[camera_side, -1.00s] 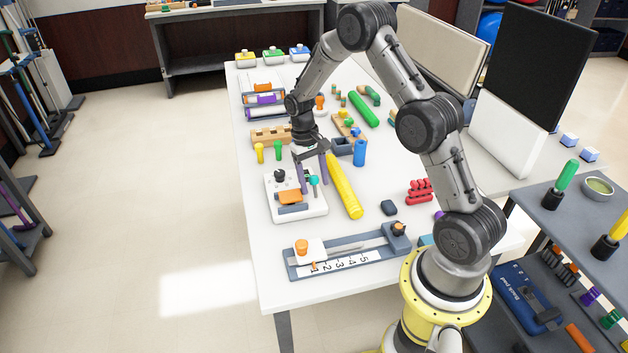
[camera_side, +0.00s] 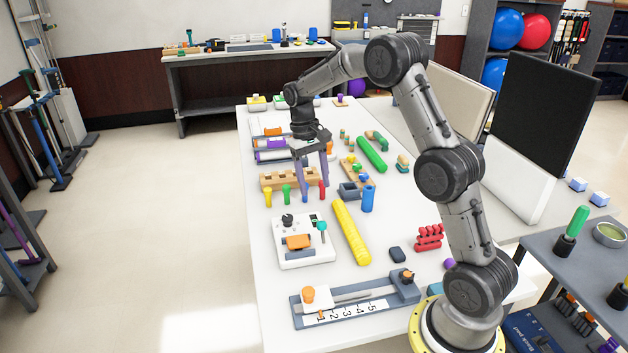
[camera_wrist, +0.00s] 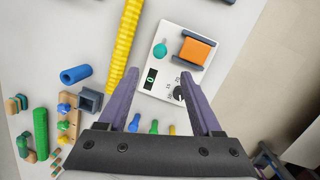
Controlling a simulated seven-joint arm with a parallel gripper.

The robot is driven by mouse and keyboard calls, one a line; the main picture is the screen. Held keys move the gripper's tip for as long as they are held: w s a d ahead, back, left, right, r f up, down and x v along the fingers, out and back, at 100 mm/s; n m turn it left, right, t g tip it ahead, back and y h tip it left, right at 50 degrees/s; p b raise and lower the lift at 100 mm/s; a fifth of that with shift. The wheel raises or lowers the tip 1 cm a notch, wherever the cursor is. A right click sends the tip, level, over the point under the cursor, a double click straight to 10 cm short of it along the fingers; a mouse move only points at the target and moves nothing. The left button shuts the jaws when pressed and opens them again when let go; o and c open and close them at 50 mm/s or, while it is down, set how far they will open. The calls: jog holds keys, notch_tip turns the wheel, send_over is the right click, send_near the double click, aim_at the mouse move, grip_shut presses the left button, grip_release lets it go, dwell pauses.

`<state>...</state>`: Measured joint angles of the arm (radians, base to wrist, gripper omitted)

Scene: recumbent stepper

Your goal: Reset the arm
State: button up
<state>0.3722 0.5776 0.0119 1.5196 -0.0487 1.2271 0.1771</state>
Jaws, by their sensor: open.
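My gripper (camera_side: 315,192) is open and empty, with its purple fingers pointing down above the table near the coloured pegs. It also shows in the wrist view (camera_wrist: 160,82), with the white console beyond the fingertips. The white console (camera_side: 318,258) has a black knob (camera_side: 287,219), a teal knob (camera_side: 321,226) and an orange block (camera_side: 298,242) in a dark cradle. Closer to the base, a blue-grey rail unit (camera_side: 368,308) carries a numbered strip. Its white slider with an orange knob (camera_side: 309,295) is at the left end, by the 1.
A yellow ribbed roller (camera_side: 351,232) lies right of the console. A blue cylinder (camera_side: 368,198), a green roller (camera_side: 372,154), a wooden peg rack (camera_side: 288,179) and red dumbbells (camera_side: 429,237) stand around. The table's front left is clear.

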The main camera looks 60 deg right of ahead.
jog(key=shift+r, duration=0.15)
jog(key=s+a+r+n+t, duration=0.1)
jog(key=s+a+r, duration=0.25)
jog(key=r, duration=0.25)
jog(key=s+a+r+n+t+h, duration=0.1)
jog(key=s+a+r+t, duration=0.1)
jog(key=a+r, duration=0.25)
jog(key=s+a+r+t, duration=0.1)
jog(key=s+a+r, duration=0.2)
jog(key=r, duration=0.3)
jog(key=s+a+r+n+t, duration=0.1)
jog(key=s+a+n+t, duration=0.3)
jog(key=s, duration=0.6)
jog(key=s+a+f, duration=0.2)
jog(key=s+f, duration=0.4)
jog(key=shift+s+a+y, duration=0.15)
jog(key=shift+s+y, duration=0.1)
jog(key=shift+y, duration=0.05)
jog(key=shift+r, duration=0.1)
